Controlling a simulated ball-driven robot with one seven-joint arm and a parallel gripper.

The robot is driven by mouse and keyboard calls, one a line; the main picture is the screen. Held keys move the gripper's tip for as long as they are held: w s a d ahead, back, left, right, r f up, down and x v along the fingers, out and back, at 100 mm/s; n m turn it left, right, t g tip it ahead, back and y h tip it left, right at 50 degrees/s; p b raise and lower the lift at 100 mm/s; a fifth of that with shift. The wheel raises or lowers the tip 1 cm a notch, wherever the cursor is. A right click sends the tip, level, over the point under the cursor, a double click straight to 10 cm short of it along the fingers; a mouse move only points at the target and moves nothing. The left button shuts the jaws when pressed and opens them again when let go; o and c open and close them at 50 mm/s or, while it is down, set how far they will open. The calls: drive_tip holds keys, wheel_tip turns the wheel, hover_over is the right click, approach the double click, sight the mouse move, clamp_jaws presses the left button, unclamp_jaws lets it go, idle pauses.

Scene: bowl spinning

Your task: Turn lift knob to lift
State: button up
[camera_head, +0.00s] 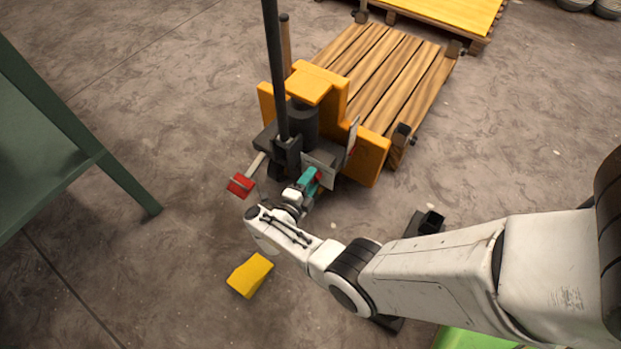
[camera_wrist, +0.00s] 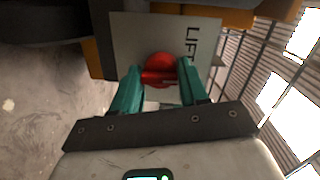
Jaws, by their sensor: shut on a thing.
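The red lift knob (camera_wrist: 160,65) is on a grey panel (camera_wrist: 130,32) marked "LIFT" in the wrist view. My gripper (camera_wrist: 160,82) has its two teal fingers on either side of the knob's bar, shut on it. In the head view my gripper (camera_head: 309,181) is at the front of an orange pallet jack (camera_head: 376,160), against the panel (camera_head: 318,161). There the knob is a small red spot, mostly hidden by the fingers.
A wooden pallet (camera_head: 385,62) sits behind the orange body. A red-ended lever (camera_head: 241,185) sticks out to the left of my gripper. A yellow block (camera_head: 250,275) lies on the floor below it. A green table (camera_head: 60,130) stands at the left.

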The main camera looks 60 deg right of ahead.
drive_tip(key=shift+w+r+n+g, duration=0.15)
drive_tip(key=shift+n+g, duration=0.2)
drive_tip(key=shift+n, duration=1.55)
drive_tip(key=shift+w+f+n+g, duration=0.1)
drive_tip(key=shift+n+g, duration=0.25)
drive_tip(key=shift+n, duration=1.55)
drive_tip(key=o, duration=1)
drive_tip(key=shift+s, duration=0.1)
drive_tip(key=a+r+p, duration=0.1)
drive_tip(key=a, duration=0.9)
drive_tip(key=shift+s+a, duration=0.15)
drive_tip(key=shift+a, duration=0.25)
drive_tip(key=shift+r, duration=0.1)
